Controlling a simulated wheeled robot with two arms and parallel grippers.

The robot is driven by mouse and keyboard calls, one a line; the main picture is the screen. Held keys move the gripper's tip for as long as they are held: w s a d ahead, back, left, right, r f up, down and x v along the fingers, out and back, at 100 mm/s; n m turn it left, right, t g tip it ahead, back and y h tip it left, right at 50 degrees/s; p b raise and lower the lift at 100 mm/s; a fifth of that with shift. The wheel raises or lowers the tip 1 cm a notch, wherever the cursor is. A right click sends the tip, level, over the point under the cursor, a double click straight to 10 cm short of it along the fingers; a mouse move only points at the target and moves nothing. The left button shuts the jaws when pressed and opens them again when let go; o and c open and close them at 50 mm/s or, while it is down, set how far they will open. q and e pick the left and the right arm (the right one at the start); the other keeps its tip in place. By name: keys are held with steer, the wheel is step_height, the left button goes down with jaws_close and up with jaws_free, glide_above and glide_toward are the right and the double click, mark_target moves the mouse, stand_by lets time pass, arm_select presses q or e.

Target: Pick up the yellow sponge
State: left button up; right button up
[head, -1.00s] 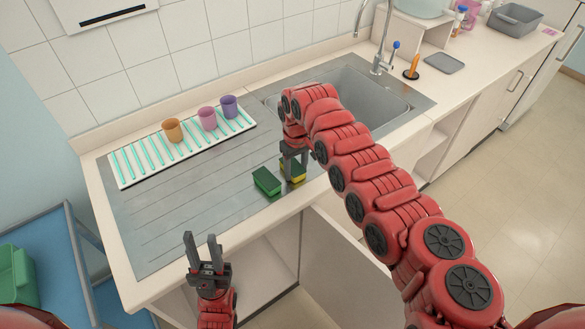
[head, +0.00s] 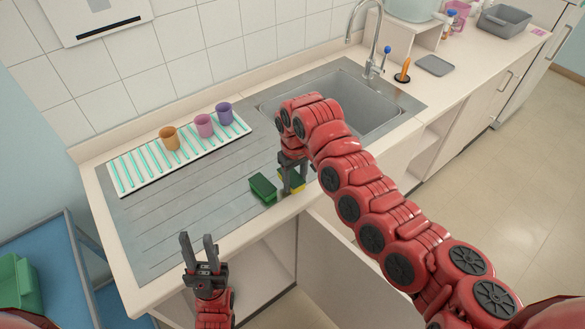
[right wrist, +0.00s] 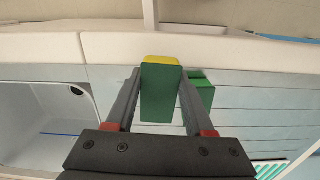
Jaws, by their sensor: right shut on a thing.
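The yellow sponge (head: 297,184) is at the front edge of the steel drainboard, mostly covered by my right gripper (head: 290,180) in the head view. In the right wrist view it shows a green face (right wrist: 160,95) and a yellow end, between the two fingers of my right gripper (right wrist: 160,76), which is shut on it. I cannot tell whether it still touches the counter. A green sponge (head: 262,189) lies just left of it, and also shows in the right wrist view (right wrist: 202,90). My left gripper (head: 198,250) is open and empty in front of the counter.
A white rack (head: 130,185) with orange (head: 169,138), pink (head: 204,126) and purple (head: 224,113) cups stands at the back of the drainboard. The sink (head: 350,105) is to the right. An open cabinet door (head: 345,250) hangs below. The drainboard's left middle is clear.

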steer(key=s+d+r+p, duration=0.1)
steer(key=s+d+p, duration=0.1)
steer(key=s+p, duration=0.9)
steer(key=shift+p, duration=2.05)
